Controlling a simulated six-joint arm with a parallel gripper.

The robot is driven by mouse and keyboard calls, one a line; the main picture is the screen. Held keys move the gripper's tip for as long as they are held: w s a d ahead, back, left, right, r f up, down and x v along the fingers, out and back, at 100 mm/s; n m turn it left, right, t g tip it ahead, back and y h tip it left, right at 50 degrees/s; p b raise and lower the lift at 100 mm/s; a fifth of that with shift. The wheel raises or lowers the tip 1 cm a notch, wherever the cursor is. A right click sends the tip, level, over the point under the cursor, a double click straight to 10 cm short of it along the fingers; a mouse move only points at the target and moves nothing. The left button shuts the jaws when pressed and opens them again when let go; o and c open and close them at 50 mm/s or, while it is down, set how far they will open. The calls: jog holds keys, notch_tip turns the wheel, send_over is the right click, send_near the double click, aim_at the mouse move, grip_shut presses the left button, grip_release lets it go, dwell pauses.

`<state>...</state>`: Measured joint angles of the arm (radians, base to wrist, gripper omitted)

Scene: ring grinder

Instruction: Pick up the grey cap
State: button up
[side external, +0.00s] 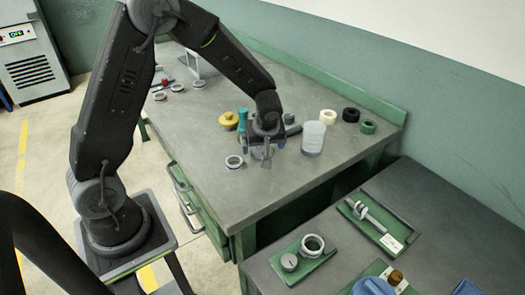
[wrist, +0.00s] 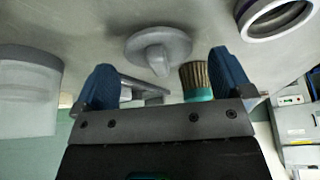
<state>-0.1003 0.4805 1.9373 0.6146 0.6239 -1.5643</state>
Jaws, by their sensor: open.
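The grey cap (wrist: 158,46), a flat disc with a raised grip bar, lies on the workbench in the wrist view. My gripper (wrist: 166,74) is open, with its blue fingers apart on either side of the cap's grip bar in the picture. I see no contact between fingers and cap. In the side external view my gripper (side external: 265,148) hangs low over the bench top, and it largely hides the cap beneath it.
A translucent cup (side external: 313,138) stands close to the right, and a metal ring (side external: 234,162) lies front left. A teal brush (side external: 242,120) and yellow object (side external: 228,119) are behind. Several rings lie back right. The bench (side external: 225,195) is clear in front.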

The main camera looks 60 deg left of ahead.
jog(key=shift+a+f, duration=0.1)
jog(key=shift+f, duration=0.2)
jog(key=shift+c, duration=0.3)
jog(key=c, duration=0.9)
notch_tip(320, 180, up, 10)
jog(key=w+d+r+m, duration=0.1)
jog(key=w+d+r, duration=0.25)
jog(key=w, duration=0.35)
jog(key=w+d+r, duration=0.2)
jog(key=w+d, duration=0.2)
jog(key=w, duration=0.2)
jog(key=shift+t, duration=0.3)
jog(key=shift+a+f, duration=0.15)
jog(key=shift+f, duration=1.45)
jog(key=shift+a+f, duration=0.1)
jog(key=shift+f, duration=1.5)
